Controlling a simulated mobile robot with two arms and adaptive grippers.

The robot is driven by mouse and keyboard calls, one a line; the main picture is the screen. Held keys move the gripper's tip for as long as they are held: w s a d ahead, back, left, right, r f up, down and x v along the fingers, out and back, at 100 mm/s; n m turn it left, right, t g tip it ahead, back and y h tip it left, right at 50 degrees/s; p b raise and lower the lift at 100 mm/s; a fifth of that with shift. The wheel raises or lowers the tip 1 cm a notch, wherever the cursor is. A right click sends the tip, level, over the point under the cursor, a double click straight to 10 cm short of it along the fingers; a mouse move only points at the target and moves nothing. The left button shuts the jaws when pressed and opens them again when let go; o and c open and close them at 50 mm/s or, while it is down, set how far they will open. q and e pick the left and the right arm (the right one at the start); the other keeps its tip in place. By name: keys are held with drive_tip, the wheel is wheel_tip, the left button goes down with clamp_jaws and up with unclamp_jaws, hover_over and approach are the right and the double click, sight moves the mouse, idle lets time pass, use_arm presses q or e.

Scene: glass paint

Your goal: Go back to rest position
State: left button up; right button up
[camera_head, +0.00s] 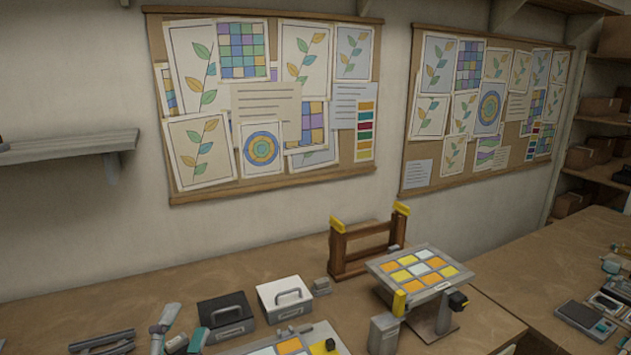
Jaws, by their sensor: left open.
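My left gripper (186,323) shows at the bottom left of the head view, low in front of the table (70,300). Its two grey fingers stand apart, with no object seen held between them. The wrist and the arm behind it are cut off by the bottom edge. A dark grey box with a handle (227,316) stands just right of the fingers. My right gripper is not in the head view.
A white box with a handle (285,298) stands beside the dark box. A tilted panel of coloured squares (418,270) stands in front of a wooden rack (338,246). Dark grey tools (102,342) lie at the left. A second table (540,270) extends on the right.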

use_arm(q)
drive_tip(key=s+a+f+n+g+y, duration=0.1)
drive_tip(key=s+f+n+g, duration=0.3)
drive_tip(key=f, duration=0.3)
drive_tip(key=s+a+f+n+g+y, duration=0.1)
drive_tip(key=s+f+n+g+y, duration=0.1)
drive_tip(key=s+f+n+g, duration=0.2)
drive_tip(key=s+a+f+n+g+y, duration=0.1)
drive_tip(key=s+f+n+g, duration=0.3)
drive_tip(key=f, duration=0.6)
drive_tip(key=shift+s+a+f+y, duration=0.2)
drive_tip(key=shift+s+y, duration=0.1)
drive_tip(key=shift+s, duration=0.35)
drive_tip(key=s+d+f+n+g+h, duration=0.1)
drive_tip(key=s+d+f+g, duration=0.15)
drive_tip(key=s, duration=0.25)
drive_tip(key=s+d+f+g+h, duration=0.1)
drive_tip(key=s+f+g, duration=0.15)
drive_tip(key=s, duration=0.35)
wheel_tip(320, 180, down, 25)
drive_tip(key=g, duration=0.2)
drive_tip(key=s+a+f+g+b, duration=0.1)
drive_tip(key=s+a+f, duration=0.1)
drive_tip(key=s+f, duration=1.6)
drive_tip(key=shift+a+f, duration=0.2)
drive_tip(key=shift+f, duration=0.1)
